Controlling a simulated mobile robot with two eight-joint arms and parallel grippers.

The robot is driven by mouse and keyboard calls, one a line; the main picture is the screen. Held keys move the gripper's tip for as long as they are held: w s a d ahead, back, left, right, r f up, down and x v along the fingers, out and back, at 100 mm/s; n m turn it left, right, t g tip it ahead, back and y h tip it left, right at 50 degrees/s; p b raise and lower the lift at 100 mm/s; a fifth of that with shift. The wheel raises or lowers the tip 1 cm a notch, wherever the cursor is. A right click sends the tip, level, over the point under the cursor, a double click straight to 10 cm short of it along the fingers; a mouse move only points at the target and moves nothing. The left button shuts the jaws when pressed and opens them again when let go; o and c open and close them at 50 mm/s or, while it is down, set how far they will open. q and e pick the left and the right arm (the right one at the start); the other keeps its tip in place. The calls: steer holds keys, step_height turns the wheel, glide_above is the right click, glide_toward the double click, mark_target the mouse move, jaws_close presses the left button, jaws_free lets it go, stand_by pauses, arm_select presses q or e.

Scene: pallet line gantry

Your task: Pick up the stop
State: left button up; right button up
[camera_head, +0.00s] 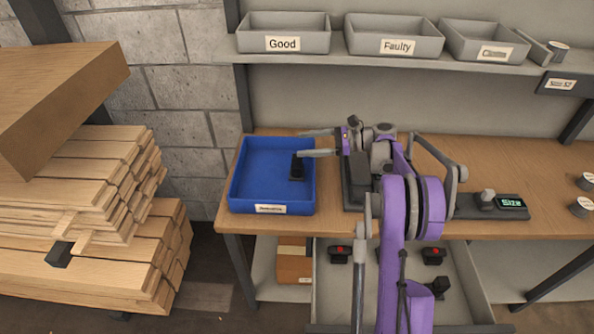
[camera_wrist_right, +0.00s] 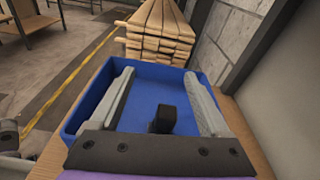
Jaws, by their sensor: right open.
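A small black piece, which looks like the stop (camera_head: 297,168), stands in the blue bin (camera_head: 240,190) near its right side. It also shows in the right wrist view (camera_wrist_right: 162,121), low between the two fingers. My right gripper (camera_head: 304,143) reaches in over the bin's right rim from the right. Its grey fingers are wide apart with nothing held, and one finger tip is close to the top of the stop in the head view. In the wrist view the right gripper (camera_wrist_right: 158,76) spans most of the bin (camera_wrist_right: 78,118). My left gripper is not in view.
The bin sits at the left end of a wooden bench (camera_head: 530,170). A black device with a lit size display (camera_head: 511,202) stands to the right. An open drawer (camera_head: 468,290) below holds several black and red parts. Grey bins (camera_head: 283,44) line the shelf; planks (camera_head: 70,190) are stacked left.

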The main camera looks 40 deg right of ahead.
steer(key=s+d+m+t+y, duration=0.1)
steer(key=s+d+t, duration=0.1)
steer(key=d, duration=0.4)
glide_toward(297, 167)
steer(key=shift+w+d+r+m, duration=0.15)
steer(key=shift+w+r, duration=0.4)
steer(key=shift+r, duration=0.05)
steer(key=shift+w+d+r+m, duration=0.15)
steer(key=shift+w+d+r, duration=0.05)
steer(key=shift+w+r, duration=0.35)
steer(key=shift+x, duration=1.1)
steer(key=shift+p+x, duration=0.3)
steer(key=shift+x, duration=2.45)
steer(key=shift+s, duration=0.15)
jaws_close()
